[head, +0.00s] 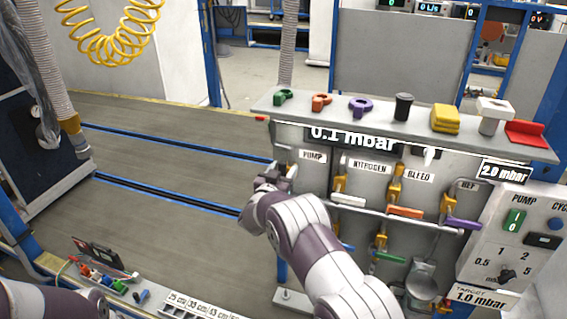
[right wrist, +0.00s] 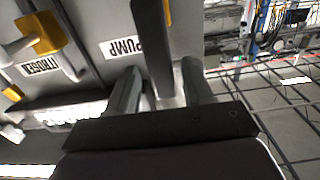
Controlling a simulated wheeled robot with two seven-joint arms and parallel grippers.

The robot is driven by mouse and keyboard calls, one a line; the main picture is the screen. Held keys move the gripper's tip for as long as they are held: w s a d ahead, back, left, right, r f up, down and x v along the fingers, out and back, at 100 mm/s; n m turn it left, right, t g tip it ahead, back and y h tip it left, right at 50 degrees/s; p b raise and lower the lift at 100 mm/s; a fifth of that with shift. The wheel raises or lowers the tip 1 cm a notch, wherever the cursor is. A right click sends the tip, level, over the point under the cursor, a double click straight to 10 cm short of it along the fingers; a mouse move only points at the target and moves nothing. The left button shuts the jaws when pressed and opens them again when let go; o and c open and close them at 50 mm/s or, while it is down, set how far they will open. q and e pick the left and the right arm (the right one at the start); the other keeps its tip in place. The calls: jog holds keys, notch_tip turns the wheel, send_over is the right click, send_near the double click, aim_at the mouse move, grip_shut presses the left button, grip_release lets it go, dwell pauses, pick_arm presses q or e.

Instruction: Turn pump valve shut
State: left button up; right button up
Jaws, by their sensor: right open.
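The pump valve sits at the left end of the panel beneath the PUMP label (head: 312,156), and in the head view my right gripper (head: 276,178) mostly hides it. In the right wrist view a dark bar with a yellow edge (right wrist: 153,45), which appears to be the pump valve's handle, stands beside the PUMP label (right wrist: 125,47). My right gripper (right wrist: 160,85) is open, with one finger on each side of this bar. I cannot tell whether the fingers touch it. My left gripper is out of view; only part of my left arm shows at bottom left.
The nitrogen valve (right wrist: 45,32), yellow with a white lever, is close to the left finger in the wrist view. A horizontal rail (head: 385,209) crosses the panel front. Several coloured parts stand on the shelf (head: 385,120) above.

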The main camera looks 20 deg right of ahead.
jog(key=shift+w+d, duration=0.2)
jog(key=shift+w+a, duration=0.2)
jog(key=shift+a, duration=0.1)
jog(key=shift+s+d, duration=0.1)
jog(key=shift+d, duration=0.05)
grip_shut()
jog(key=shift+f, duration=0.1)
jog(key=s+d+f+m+b, duration=0.1)
jog(key=f+m+b, duration=0.1)
jog(key=m+b, duration=0.3)
jog(key=s+d+f+m+b, duration=0.1)
jog(key=m+b, duration=0.5)
jog(key=b, duration=0.8)
jog(key=s+d+f+m+b, duration=0.1)
jog(key=m+b, duration=0.4)
jog(key=b, duration=0.5)
jog(key=shift+s+d+f, duration=0.15)
jog(key=shift+d+f, duration=0.65)
jog(key=shift+d, duration=0.15)
jog(key=shift+f+m+b, duration=0.25)
jog(key=shift+m+b, duration=0.75)
jog(key=shift+b, duration=0.05)
